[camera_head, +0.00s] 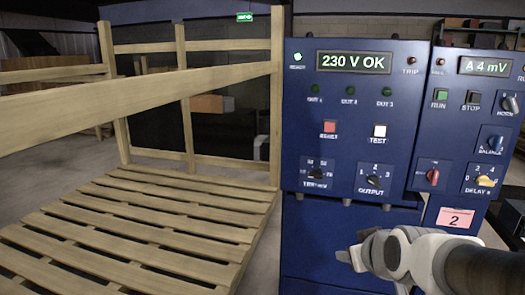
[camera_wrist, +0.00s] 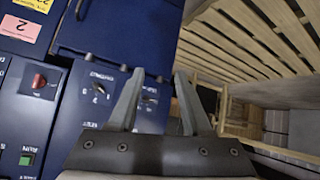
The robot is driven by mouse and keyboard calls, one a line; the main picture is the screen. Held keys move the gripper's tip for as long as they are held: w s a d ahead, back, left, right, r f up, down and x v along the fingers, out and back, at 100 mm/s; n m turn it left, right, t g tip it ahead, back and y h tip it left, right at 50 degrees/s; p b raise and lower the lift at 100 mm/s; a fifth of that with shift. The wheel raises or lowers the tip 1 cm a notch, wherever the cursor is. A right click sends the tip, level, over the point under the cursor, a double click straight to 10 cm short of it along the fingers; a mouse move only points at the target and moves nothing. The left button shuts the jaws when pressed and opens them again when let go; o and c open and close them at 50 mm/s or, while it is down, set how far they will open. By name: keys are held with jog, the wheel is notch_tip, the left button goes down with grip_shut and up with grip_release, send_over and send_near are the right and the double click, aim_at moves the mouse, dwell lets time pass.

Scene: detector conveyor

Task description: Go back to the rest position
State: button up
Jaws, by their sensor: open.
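My gripper (camera_wrist: 158,105) is open and empty in the wrist view, its two fingers apart in front of the blue control cabinet. In the head view my gripper (camera_head: 350,256) is at the lower right, in front of the lower part of the blue cabinet (camera_head: 345,215). The fingers are small there and partly merge with the wrist. The cabinet's left display (camera_head: 353,62) reads "230 V OK" and its right display (camera_head: 486,66) reads "A 4 mV". I cannot tell from these views whether the fingers touch the cabinet.
A slatted wooden pallet (camera_head: 120,235) with a wooden rail frame (camera_head: 150,95) stands left of the cabinet. The panel carries a red button (camera_head: 330,126), a white TEST button (camera_head: 379,131) and several knobs, including OUTPUT (camera_head: 374,170). A pink label "2" (camera_head: 455,219) is at the lower right.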

jog(key=s+a+r+m+g, duration=0.1)
jog(key=s+a+g, duration=0.1)
jog(key=s, duration=0.5)
jog(key=s+a+r+m+g, duration=0.1)
jog(key=s+a+g, duration=0.1)
jog(key=s, duration=0.6)
notch_tip(320, 180, up, 16)
jog(key=p, duration=1.6)
jog(key=shift+r+p, duration=0.25)
jog(key=shift+p, duration=0.1)
